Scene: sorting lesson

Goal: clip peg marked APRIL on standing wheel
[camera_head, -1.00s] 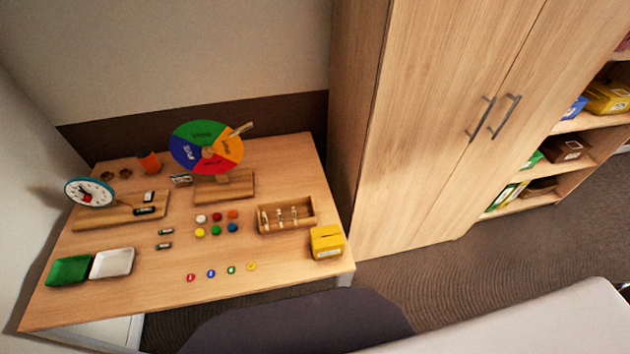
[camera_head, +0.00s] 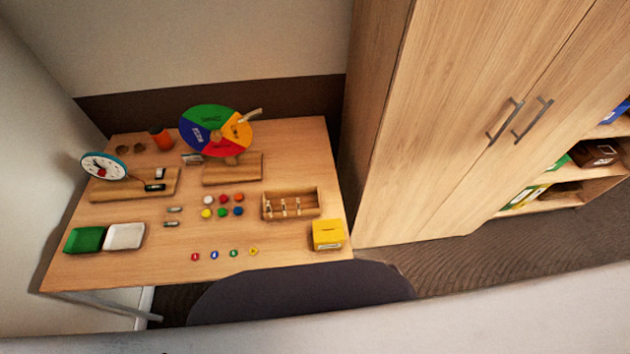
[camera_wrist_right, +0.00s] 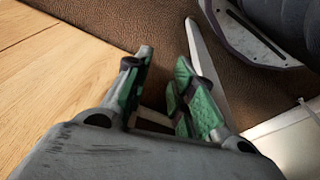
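The standing wheel (camera_head: 214,118) has green, yellow, red and blue sectors and stands upright on a wooden base (camera_head: 232,170) at the back of the table. One peg (camera_head: 250,115) sticks out from its upper right rim. Several pegs (camera_head: 284,206) stand in a wooden box (camera_head: 307,196) to the right; their markings are too small to read, so I cannot tell which is APRIL. My right gripper (camera_wrist_right: 165,75) shows in the right wrist view, open and empty, away from the wheel and pegs. My left gripper is not in view.
A yellow box (camera_head: 328,236) stands at the table's front right. Coloured discs (camera_head: 222,205), small round tokens (camera_head: 214,255), green and white trays (camera_head: 125,236) and a clock (camera_head: 103,166) share the table (camera_head: 290,265). A tall cabinet (camera_head: 450,120) stands close on the right.

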